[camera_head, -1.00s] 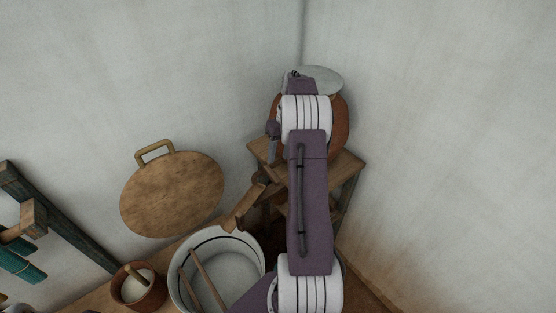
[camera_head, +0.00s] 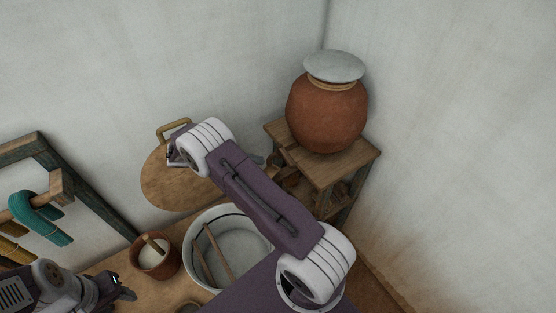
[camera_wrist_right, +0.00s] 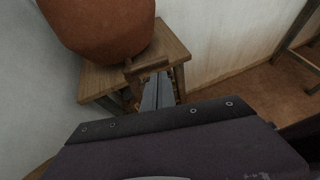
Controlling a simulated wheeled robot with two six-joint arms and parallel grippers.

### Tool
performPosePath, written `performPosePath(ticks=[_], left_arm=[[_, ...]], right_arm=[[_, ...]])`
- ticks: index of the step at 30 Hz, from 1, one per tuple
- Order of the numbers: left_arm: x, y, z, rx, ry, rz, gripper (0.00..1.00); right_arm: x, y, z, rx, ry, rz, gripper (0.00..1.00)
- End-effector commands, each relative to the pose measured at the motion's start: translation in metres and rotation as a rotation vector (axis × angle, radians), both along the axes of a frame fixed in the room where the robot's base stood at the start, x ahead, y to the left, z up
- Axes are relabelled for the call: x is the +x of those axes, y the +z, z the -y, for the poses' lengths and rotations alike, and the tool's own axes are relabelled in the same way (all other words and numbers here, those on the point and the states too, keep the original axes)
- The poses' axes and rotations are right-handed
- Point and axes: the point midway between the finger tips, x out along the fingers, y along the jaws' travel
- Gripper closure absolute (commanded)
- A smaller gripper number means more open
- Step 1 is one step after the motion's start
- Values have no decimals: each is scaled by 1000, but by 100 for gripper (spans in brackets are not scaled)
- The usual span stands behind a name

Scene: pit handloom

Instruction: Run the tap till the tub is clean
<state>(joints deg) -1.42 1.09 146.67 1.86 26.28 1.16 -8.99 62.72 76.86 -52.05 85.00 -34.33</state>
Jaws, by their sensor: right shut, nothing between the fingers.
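The white tub (camera_head: 192,250) stands low in the head view, with wooden sticks across its inside. Its right side is hidden by my right arm. A clay pot (camera_head: 327,112) with a pale lid sits on a wooden stand (camera_head: 335,173). In the right wrist view, a small wooden bar (camera_wrist_right: 147,66), perhaps the tap, shows just under the pot. My right gripper (camera_wrist_right: 157,92) is shut and empty, with its fingers pointing toward the stand; whether it touches the bar is unclear. My left gripper (camera_head: 124,288) is at the lower left; its jaws are too small to read.
A round wooden board (camera_head: 165,195) with a handle is against the wall behind my right arm. A brown cup (camera_head: 155,263) with a stick is left of the tub. A dark frame (camera_head: 95,200) with teal yarn (camera_head: 38,220) stands at the left. Walls close the corner.

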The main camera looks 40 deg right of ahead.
Motion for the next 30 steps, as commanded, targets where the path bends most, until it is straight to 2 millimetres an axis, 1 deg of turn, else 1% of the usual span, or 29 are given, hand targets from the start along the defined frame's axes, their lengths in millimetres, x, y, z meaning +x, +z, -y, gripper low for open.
performPosePath(ticks=[1, 3, 4, 7, 10, 14, 25, 27, 30], left_arm=[[0, 3, 0, 0, 0, 0, 56], [0, 3, 0, 0, 0, 0, 56], [0, 3, 0, 0, 0, 0, 56], [0, 3, 0, 0, 0, 0, 56], [0, 6, 0, 0, 0, 0, 56], [0, 15, 0, 0, 0, 0, 56], [0, 46, 0, 0, 0, 0, 56], [0, 55, 0, 0, 0, 0, 56], [0, 61, 0, 0, 0, 0, 56]], right_arm=[[4, -2, -21, -2, 56, -13, 100], [8, -4, -38, -3, 99, -18, 100], [9, -4, -43, -2, 110, -18, 100], [10, -4, -46, -1, 117, -17, 100], [9, -5, -42, 0, 115, -16, 100], [4, -11, -25, 0, 111, -20, 100], [-12, -47, 45, 2, 109, -19, 100], [-14, -48, 57, 1, 109, -17, 100], [-17, -52, 69, 2, 110, -17, 100]])
